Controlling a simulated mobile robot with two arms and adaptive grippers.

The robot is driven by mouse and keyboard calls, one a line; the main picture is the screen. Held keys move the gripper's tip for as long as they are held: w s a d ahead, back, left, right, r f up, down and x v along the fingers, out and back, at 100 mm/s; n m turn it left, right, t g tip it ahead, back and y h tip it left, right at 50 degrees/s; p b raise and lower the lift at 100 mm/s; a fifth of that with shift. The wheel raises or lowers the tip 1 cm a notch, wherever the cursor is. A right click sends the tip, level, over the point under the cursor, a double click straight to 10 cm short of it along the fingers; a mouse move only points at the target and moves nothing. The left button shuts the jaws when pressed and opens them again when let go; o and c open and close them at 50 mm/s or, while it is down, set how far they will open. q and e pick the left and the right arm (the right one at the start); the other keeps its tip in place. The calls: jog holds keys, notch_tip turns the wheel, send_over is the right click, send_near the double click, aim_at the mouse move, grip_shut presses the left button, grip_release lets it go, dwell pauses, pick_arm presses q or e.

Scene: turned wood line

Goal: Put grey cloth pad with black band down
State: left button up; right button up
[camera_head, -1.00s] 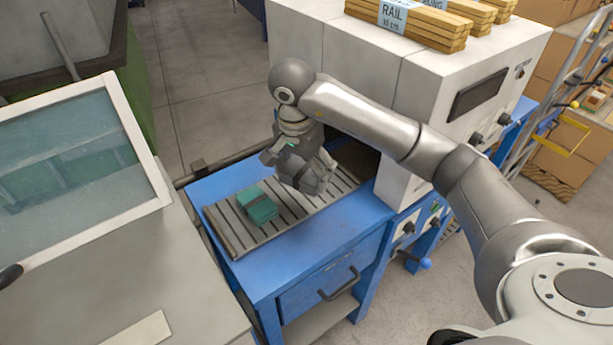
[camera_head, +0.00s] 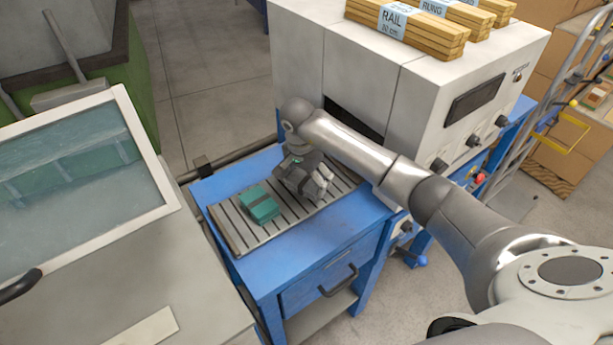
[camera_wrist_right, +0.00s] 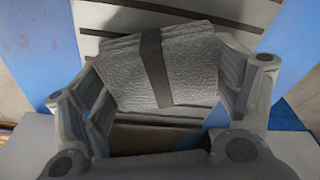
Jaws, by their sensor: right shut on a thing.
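The grey cloth pad with a black band (camera_wrist_right: 195,68) sits between the fingers of my right gripper (camera_wrist_right: 165,85) in the right wrist view. The fingers are shut on its two sides, and the slatted rack shows behind it. In the head view my right gripper (camera_head: 308,184) is low over the right part of the slatted rack (camera_head: 235,237) on the blue table. The grey pad is mostly hidden there by the gripper, and I cannot tell whether it touches the slats. My left gripper is not in view.
A green cloth pad with a dark band (camera_head: 260,206) lies on the slats just left of my right gripper. The white machine (camera_head: 360,60) with a dark slot stands behind. A glass-lidded bench (camera_head: 110,270) is at the left. The rack's left end is bare.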

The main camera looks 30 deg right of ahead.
aim_at(303, 182)
jog(key=shift+f, duration=0.15)
jog(key=o, duration=0.8)
jog(key=shift+r, duration=0.3)
notch_tip(303, 182, up, 12)
jog(key=a+b, duration=0.1)
jog(key=b, duration=0.2)
jog(key=shift+s+a+f, duration=0.2)
jog(key=shift+s+a, duration=0.1)
jog(key=shift+s, duration=0.15)
